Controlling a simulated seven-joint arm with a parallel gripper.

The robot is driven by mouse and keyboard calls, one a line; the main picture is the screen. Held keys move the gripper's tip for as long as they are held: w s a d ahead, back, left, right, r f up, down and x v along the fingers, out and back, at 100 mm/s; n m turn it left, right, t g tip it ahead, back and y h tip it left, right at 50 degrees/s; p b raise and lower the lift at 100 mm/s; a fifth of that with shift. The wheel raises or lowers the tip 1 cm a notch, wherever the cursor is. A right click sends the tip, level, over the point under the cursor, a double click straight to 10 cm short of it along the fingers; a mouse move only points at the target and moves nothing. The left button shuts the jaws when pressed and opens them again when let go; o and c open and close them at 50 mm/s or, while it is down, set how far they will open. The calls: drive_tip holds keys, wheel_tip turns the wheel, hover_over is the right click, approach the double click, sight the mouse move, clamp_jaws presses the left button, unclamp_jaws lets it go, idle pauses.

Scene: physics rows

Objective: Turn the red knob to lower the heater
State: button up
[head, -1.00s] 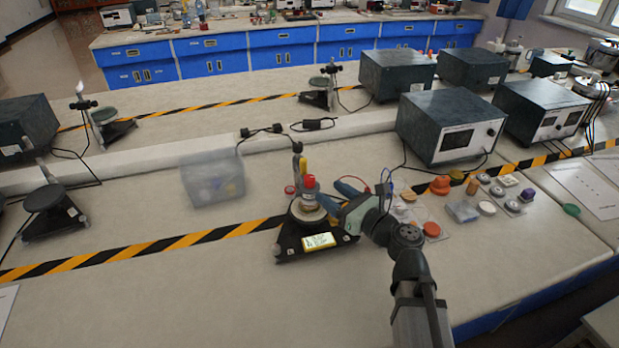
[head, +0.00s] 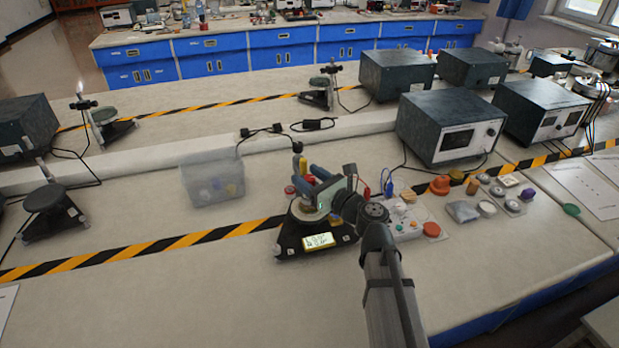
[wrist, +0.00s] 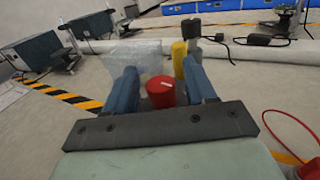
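My gripper (head: 317,177) has two blue fingers and is over the round plate of a black device (head: 287,246) with a yellow-edged display (head: 319,240). In the wrist view, my gripper (wrist: 162,88) is open. A red cylinder with a flat top, seemingly the red knob (wrist: 160,92), shows between the fingers. Gaps on both sides suggest that neither finger touches it. In the head view, my gripper mostly hides this red part. A yellow piece (wrist: 180,60) and a dark post stand just behind it in the wrist view.
A clear bin (head: 213,182) stands left of the device. Colored caps and small parts, including an orange knob (head: 440,185), lie to the right. A dark box with a meter (head: 450,128) stands behind them. The front bench area is clear.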

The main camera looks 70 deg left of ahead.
drive_tip(key=c, duration=0.9)
drive_tip(key=shift+s+d+m+t+y, duration=0.15)
drive_tip(key=shift+m+t+y, duration=0.25)
drive_tip(key=shift+m+t, duration=0.3)
drive_tip(key=shift+m+t+y, duration=0.5)
drive_tip(key=shift+m+t, duration=1.1)
drive_tip(key=shift+t, duration=1.1)
drive_tip(key=o, duration=0.9)
